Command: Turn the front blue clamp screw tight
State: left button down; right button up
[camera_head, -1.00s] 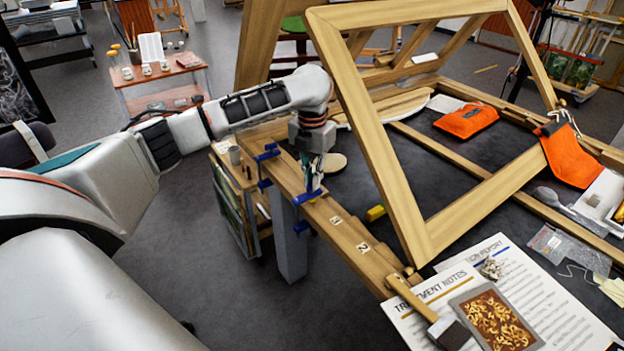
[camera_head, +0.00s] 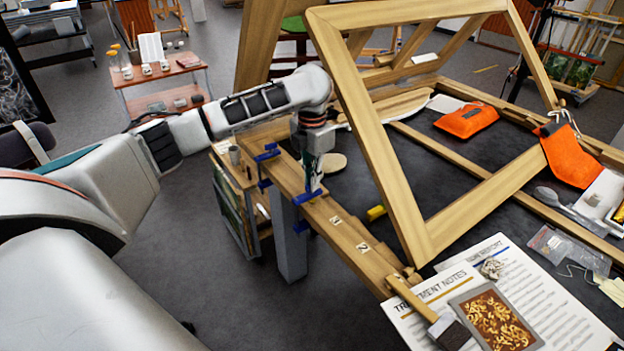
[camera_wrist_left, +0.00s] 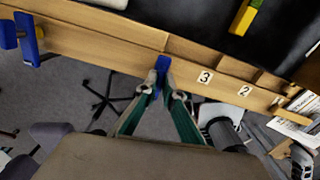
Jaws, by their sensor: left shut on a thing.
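The front blue clamp (camera_head: 307,196) sits on the wooden rail (camera_head: 342,222) at the table's left edge, its lower part showing below the rail. My left gripper (camera_head: 313,188) points down at its top from above. In the left wrist view, the fingertips (camera_wrist_left: 161,88) close on the blue clamp screw (camera_wrist_left: 162,66); the fingers hide part of it. A second blue clamp (camera_head: 266,155) is farther back on the same rail, and it also shows at the left of the left wrist view (camera_wrist_left: 28,40). My right gripper is not in view.
A large tilted wooden frame (camera_head: 385,170) stands just right of my left gripper. Number tags lie along the rail, and a yellow block (camera_head: 375,213) lies beside it. Papers (camera_head: 480,275) and a brush (camera_head: 425,305) lie at the near right. Open floor lies left of the rail.

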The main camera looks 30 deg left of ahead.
pick_arm(q)
jog(key=c, duration=2.2)
grip_release()
